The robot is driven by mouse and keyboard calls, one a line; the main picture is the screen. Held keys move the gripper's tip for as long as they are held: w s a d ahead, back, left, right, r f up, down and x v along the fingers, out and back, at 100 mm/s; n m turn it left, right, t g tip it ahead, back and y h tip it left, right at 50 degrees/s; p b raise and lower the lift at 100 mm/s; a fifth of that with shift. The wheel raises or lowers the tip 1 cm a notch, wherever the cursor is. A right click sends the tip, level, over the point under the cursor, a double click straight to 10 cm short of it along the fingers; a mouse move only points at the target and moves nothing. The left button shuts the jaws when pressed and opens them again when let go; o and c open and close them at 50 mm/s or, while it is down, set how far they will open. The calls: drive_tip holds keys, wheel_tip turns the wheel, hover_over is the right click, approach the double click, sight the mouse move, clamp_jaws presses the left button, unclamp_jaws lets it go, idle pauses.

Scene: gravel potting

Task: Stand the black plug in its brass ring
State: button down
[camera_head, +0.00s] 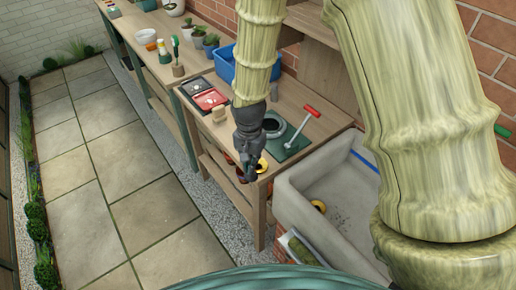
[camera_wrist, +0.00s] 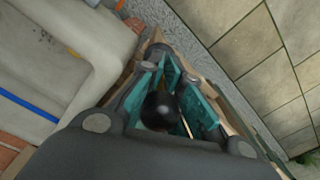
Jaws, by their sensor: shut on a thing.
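My gripper (camera_head: 247,168) hangs at the near front edge of the wooden bench. In the wrist view its teal fingers (camera_wrist: 162,108) are closed around a black rounded thing (camera_wrist: 158,110), which looks like the black plug. Its lower part is hidden. In the head view the plug cannot be made out against the dark gripper. A yellow, brass-like ring (camera_head: 262,165) with a dark middle shows just right of the gripper, at the bench's near corner. Another yellow ring (camera_head: 318,206) lies in the stone sink. I cannot tell which is the plug's ring.
The pale stone sink (camera_head: 292,200) stands right of the bench. A green board (camera_head: 287,147) with a grey round piece and a red-handled tool lies on the bench. A red-and-black tray (camera_head: 205,94) and a blue crate (camera_head: 226,66) stand farther back. The paving left is clear.

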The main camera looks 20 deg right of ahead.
drive_tip(key=shift+w+d+f+p, duration=0.7)
drive_tip(key=shift+w+d+p, duration=0.1)
drive_tip(key=shift+w, duration=0.45)
drive_tip(key=shift+w+d+f+p, duration=0.7)
drive_tip(key=shift+w+d+p, duration=0.05)
drive_tip(key=shift+w, duration=0.45)
drive_tip(key=shift+w+d+f+p, duration=0.7)
drive_tip(key=shift+w+d+p, duration=0.1)
drive_tip(key=shift+w, duration=0.45)
drive_tip(key=shift+f, duration=0.25)
drive_tip(key=c, duration=1.6)
unclamp_jaws()
wheel_tip(320, 180, up, 12)
drive_tip(key=b, duration=0.4)
drive_tip(key=shift+r, duration=0.25)
